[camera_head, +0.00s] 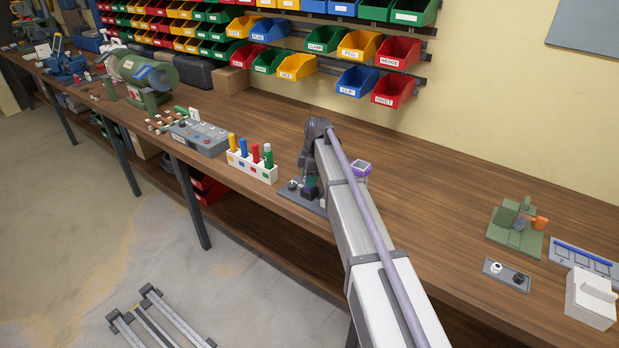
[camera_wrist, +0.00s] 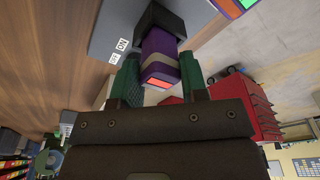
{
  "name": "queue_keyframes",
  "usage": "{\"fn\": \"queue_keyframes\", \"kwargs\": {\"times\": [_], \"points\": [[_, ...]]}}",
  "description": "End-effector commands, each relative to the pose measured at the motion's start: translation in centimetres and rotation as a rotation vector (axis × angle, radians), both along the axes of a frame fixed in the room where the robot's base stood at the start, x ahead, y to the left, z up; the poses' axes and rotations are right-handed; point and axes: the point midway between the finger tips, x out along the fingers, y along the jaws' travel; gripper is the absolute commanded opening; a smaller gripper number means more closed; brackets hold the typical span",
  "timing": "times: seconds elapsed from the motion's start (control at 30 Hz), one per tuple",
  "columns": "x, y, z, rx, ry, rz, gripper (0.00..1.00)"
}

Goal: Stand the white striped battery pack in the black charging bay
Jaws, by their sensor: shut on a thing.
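The battery pack (camera_wrist: 158,43) is purple with a pale stripe across it and an orange-red end in the wrist view. My gripper (camera_wrist: 160,76) has its green fingers on either side of the pack and is shut on it. The far end of the pack meets the black charging bay (camera_wrist: 170,18), which stands on a grey plate. I cannot tell how deep the pack sits in the bay. In the head view my gripper (camera_head: 310,188) is low over the grey plate (camera_head: 284,192), and my arm hides most of the pack and bay.
A purple and white block (camera_head: 361,170) stands behind my arm. A white rack (camera_head: 252,168) with colored cylinders and a grey control box (camera_head: 199,138) stand to the left. A green fixture (camera_head: 515,228) is at the right. The bench between my arm and this fixture is clear.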

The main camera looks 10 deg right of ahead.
Motion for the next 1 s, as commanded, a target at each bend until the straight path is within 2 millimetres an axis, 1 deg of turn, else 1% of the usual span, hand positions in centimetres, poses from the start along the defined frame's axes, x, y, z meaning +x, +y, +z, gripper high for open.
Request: {"fn": "queue_keyframes", "kwargs": {"times": [0.17,0.5,0.53,0.6,0.8,1.0], "points": [[0.0,0.0,-0.4,0.000,0.000,0.000,0.21],[0.0,0.0,-1.8,0.000,0.000,0.000,0.21],[0.0,0.0,-1.6,0.000,0.000,0.000,0.43],[0.0,0.0,-1.5,0.000,0.000,0.000,0.50],[0.0,0.0,-1.5,0.000,0.000,0.000,0.69],[0.0,0.0,-1.5,0.000,0.000,0.000,0.70]]}}
